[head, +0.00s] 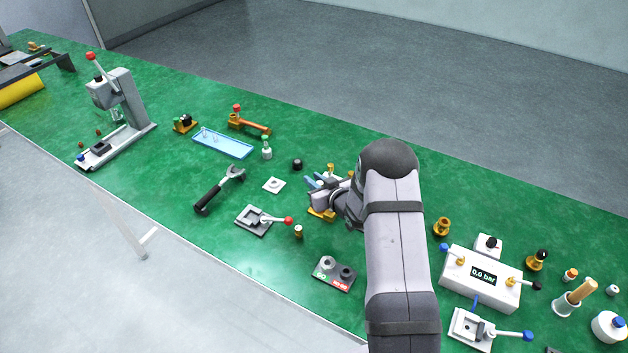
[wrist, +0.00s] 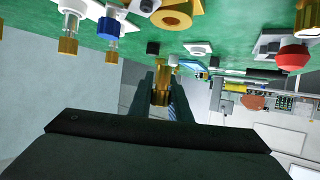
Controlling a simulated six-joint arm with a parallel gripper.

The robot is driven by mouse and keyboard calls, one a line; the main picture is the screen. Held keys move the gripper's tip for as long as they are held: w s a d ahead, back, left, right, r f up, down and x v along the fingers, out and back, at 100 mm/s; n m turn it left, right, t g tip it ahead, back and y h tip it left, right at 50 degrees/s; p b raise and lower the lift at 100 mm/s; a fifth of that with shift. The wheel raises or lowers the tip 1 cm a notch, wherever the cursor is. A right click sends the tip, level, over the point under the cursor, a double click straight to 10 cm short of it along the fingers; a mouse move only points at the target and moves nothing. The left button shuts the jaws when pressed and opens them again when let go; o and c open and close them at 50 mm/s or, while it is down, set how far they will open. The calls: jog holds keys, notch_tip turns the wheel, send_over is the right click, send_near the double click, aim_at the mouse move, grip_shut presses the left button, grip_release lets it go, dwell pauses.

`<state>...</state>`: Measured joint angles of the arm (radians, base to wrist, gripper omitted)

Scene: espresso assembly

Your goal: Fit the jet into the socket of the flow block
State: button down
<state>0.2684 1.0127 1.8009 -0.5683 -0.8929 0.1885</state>
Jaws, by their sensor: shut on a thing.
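My gripper (wrist: 162,84) is shut on a small brass jet (wrist: 160,92), which sits between its two dark fingers in the wrist view. In the head view my gripper (head: 318,184) is over the middle of the green bench, and I cannot make out the jet clearly there. A brass block with a round hole (wrist: 176,20), which looks like the flow block, shows at the top of the wrist view, apart from the jet. A brass part (head: 322,214), probably the same block, lies just below my gripper in the head view, partly hidden by it.
A lever fixture with a red knob (head: 255,220) and a wrench (head: 219,190) lie left of my gripper. A white pressure unit (head: 481,279) stands right.

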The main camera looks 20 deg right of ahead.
jog(key=shift+f+b, duration=2.2)
jog(key=shift+f, duration=0.1)
jog(key=shift+f+b, duration=0.35)
jog(key=shift+b, duration=0.15)
dwell(0.4)
jog(key=c, duration=1.6)
grip_release()
jog(key=shift+o, duration=0.2)
jog(key=shift+s, duration=0.1)
jog(key=shift+b+v, duration=0.7)
jog(key=shift+v, duration=2.8)
jog(key=shift+r, duration=0.1)
